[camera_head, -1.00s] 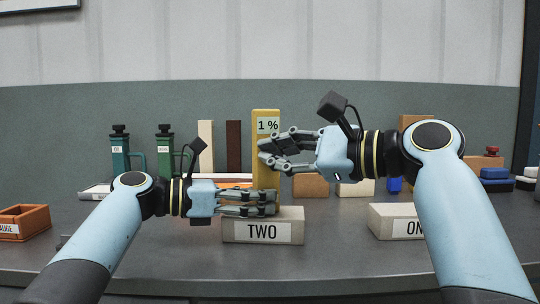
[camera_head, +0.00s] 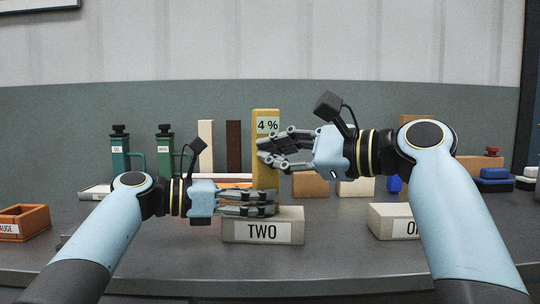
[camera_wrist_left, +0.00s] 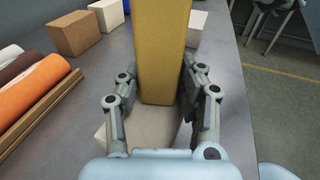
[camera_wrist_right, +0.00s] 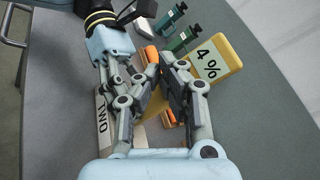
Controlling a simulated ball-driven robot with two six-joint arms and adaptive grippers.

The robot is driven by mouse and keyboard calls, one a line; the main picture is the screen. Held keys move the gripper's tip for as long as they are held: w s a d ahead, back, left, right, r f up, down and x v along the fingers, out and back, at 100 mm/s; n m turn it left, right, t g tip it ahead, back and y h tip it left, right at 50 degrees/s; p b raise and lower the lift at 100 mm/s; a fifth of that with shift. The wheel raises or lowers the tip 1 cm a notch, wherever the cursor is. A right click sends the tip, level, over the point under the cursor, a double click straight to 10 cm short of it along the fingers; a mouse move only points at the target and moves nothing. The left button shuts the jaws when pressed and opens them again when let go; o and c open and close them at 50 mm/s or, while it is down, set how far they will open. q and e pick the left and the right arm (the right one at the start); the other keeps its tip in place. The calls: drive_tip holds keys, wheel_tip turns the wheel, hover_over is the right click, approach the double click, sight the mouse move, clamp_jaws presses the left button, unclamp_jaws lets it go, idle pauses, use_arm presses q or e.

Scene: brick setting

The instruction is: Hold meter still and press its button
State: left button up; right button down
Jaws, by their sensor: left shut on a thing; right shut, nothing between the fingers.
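The meter is a tall yellow upright block (camera_head: 266,178) with a display reading "4 %" (camera_head: 267,126) near its top. My left gripper (camera_head: 272,204) is shut around its lower part; the left wrist view shows the yellow body (camera_wrist_left: 162,50) between the fingers. My right gripper (camera_head: 262,150) is shut and empty, its fingertips at the meter's front just below the display. In the right wrist view the display (camera_wrist_right: 206,64) lies just beyond these fingers. The button is hidden behind them; I cannot tell if they touch it.
A pale block labelled "TWO" (camera_head: 262,232) is at the meter's foot, and a similar labelled block (camera_head: 392,221) stands to the right. Green bottle-like items (camera_head: 120,150), boards and blocks line the back. An orange tray (camera_head: 24,221) is at left. The front table strip is clear.

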use_arm(q)
drive_tip(key=shift+f, duration=0.15)
use_arm(e)
drive_tip(key=shift+s+f, duration=0.1)
drive_tip(key=shift+s+d, duration=0.2)
drive_tip(key=shift+s, duration=0.6)
drive_tip(key=shift+s, duration=0.1)
drive_tip(key=s, duration=0.2)
drive_tip(key=s+d, duration=0.1)
drive_tip(key=s, duration=0.1)
drive_tip(key=shift+s, duration=0.35)
use_arm(q)
drive_tip(key=o, duration=0.9)
drive_tip(key=shift+o, duration=0.2)
